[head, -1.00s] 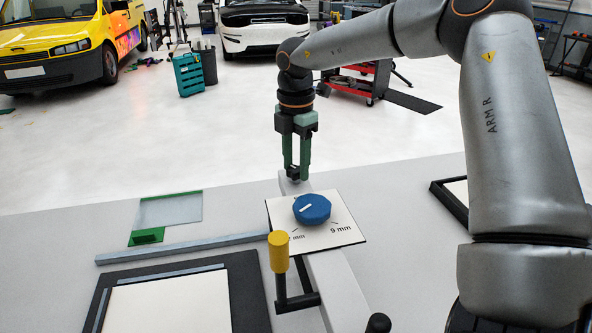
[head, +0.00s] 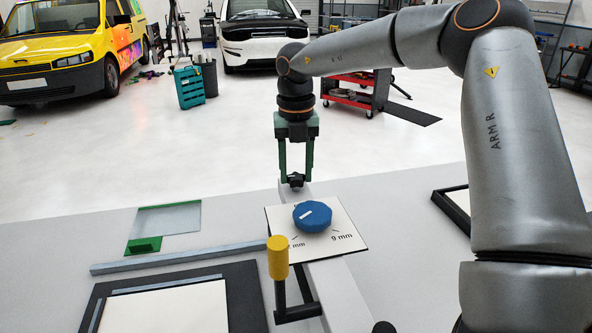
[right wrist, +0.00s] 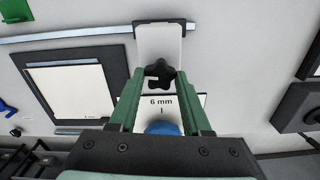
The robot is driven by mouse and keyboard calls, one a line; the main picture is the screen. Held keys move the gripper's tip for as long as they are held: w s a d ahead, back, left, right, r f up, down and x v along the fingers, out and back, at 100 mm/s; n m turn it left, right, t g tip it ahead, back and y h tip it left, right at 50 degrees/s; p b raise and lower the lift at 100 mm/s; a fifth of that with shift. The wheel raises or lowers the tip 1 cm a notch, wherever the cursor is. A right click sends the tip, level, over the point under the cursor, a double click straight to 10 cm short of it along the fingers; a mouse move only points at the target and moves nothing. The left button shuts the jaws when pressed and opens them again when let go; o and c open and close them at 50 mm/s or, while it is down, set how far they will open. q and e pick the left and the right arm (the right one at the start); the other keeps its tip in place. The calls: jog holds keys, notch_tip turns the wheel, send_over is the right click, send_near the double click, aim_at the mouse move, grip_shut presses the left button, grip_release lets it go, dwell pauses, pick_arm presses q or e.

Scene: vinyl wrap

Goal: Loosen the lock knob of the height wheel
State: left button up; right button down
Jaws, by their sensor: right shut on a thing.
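The lock knob (head: 296,182) is a small black star-shaped knob at the far end of the pale beam, behind the blue height wheel (head: 312,217). The wheel has a white mark and sits on a white plate (head: 345,222) marked in mm. My right gripper (head: 296,175) points down with its green fingers on both sides of the knob. The right wrist view shows the knob (right wrist: 158,74) between the fingertips (right wrist: 160,78), shut on it. There the blue wheel (right wrist: 162,128) is partly hidden by the gripper body, and "6 mm" is readable. My left gripper is not in view.
A crank with a yellow handle (head: 278,257) stands in front of the wheel plate. A grey bar (head: 180,254), a black-framed pale panel (head: 165,308) and a green-edged sheet (head: 170,218) lie left. A black-framed tray (head: 452,208) lies right.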

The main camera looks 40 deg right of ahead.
aim_at(296, 176)
jog(key=n, duration=0.3)
jog(key=shift+r+n, duration=0.1)
jog(key=shift+n, duration=2.1)
jog(key=shift+c, duration=1.8)
grip_release()
notch_tip(296, 176, up, 12)
jog(key=p, duration=0.1)
jog(key=shift+r, duration=0.2)
